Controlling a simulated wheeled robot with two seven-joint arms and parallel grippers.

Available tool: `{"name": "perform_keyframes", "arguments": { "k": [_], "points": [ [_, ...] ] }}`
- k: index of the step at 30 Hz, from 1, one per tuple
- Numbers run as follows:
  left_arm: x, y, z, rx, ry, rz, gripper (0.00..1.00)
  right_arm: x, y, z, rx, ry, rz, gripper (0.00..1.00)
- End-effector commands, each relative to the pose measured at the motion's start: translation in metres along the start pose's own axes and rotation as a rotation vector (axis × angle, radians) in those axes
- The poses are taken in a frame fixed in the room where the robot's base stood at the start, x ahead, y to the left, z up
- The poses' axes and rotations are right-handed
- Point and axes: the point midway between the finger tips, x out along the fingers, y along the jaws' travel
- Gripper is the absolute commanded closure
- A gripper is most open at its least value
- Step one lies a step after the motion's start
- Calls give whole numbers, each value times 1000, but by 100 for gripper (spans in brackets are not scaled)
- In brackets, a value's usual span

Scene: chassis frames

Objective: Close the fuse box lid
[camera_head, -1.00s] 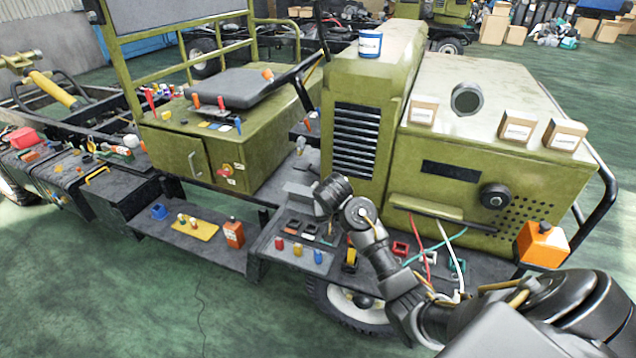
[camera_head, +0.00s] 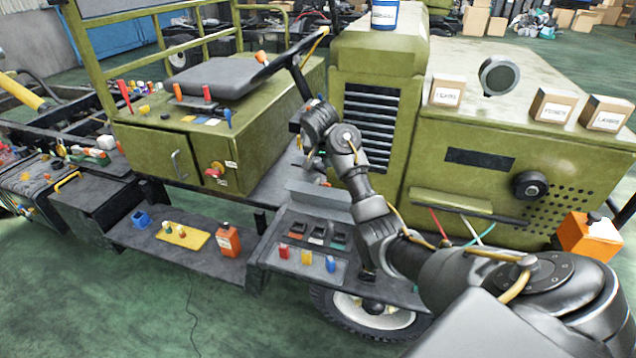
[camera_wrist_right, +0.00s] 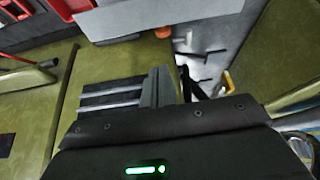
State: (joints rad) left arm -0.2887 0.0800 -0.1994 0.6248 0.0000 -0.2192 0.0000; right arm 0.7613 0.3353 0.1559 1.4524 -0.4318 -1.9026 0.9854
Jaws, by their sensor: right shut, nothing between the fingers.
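The fuse box (camera_head: 276,247) is a dark grey tray on the vehicle's side shelf, with coloured fuses inside. Its grey lid (camera_head: 318,197) stands open, raised at the back edge of the box. In the right wrist view a pale grey plate, which looks like the lid (camera_wrist_right: 165,14), crosses the top, with red parts beside it. My right gripper (camera_wrist_right: 158,92) is shut and empty, apart from that plate in the picture. In the head view my right wrist is above and behind the lid; the fingertips are hard to make out. My left gripper is not in view.
The green engine housing (camera_head: 520,110) with small boxes stands behind my right arm. A steering wheel (camera_head: 290,55) is above the wrist. The left shelf holds an orange bottle (camera_head: 228,240), a yellow plate (camera_head: 183,236) and a blue cup (camera_head: 140,219).

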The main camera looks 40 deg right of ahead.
Motion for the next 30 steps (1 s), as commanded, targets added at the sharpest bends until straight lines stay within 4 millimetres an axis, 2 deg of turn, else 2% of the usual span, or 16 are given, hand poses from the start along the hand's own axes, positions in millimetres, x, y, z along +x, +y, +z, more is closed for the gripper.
{"name": "perform_keyframes", "arguments": {
  "k": [1,5,10,14,24,30],
  "points": [
    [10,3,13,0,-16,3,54,9,-3,5,-3,-1,-2,100],
    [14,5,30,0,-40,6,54,13,-7,9,-8,0,-4,100],
    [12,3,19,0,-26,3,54,13,-12,9,-15,-1,-6,100],
    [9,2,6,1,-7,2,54,23,-15,10,-18,-2,-6,100],
    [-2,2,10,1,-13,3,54,81,-13,9,-17,-3,-4,100],
    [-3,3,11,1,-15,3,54,104,-13,9,-15,-1,-6,100]
  ]
}}
